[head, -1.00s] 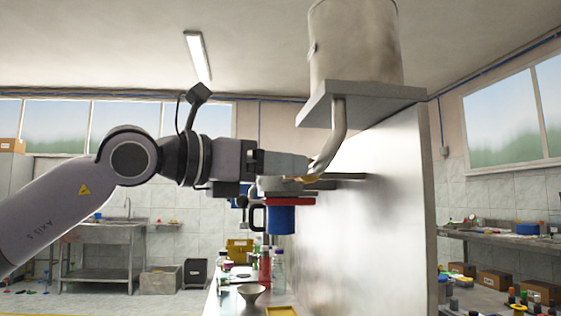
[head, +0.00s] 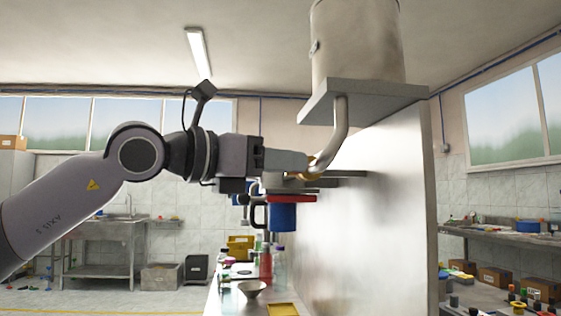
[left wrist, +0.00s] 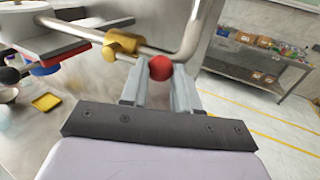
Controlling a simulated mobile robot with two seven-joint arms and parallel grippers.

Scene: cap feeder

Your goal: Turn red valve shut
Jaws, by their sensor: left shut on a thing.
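The red valve knob (left wrist: 160,68) shows in the left wrist view between the two fingers of my left gripper (left wrist: 160,92), which is shut on it. The brass valve body (left wrist: 121,44) sits on the steel pipe just left of the knob. In the head view my left gripper (head: 306,163) is at the lower end of the bent pipe (head: 338,135) under the hopper. A bit of brass (head: 305,176) shows below the fingers there; the knob is hidden behind them. My right gripper is in neither view.
The metal hopper (head: 357,45) stands on a grey shelf (head: 362,95) above the gripper. A blue mug (head: 283,217) hangs or rests under a red bar (head: 291,199) just below. A steel panel (head: 370,220) rises at right. A yellow tray (head: 283,310) lies on the counter.

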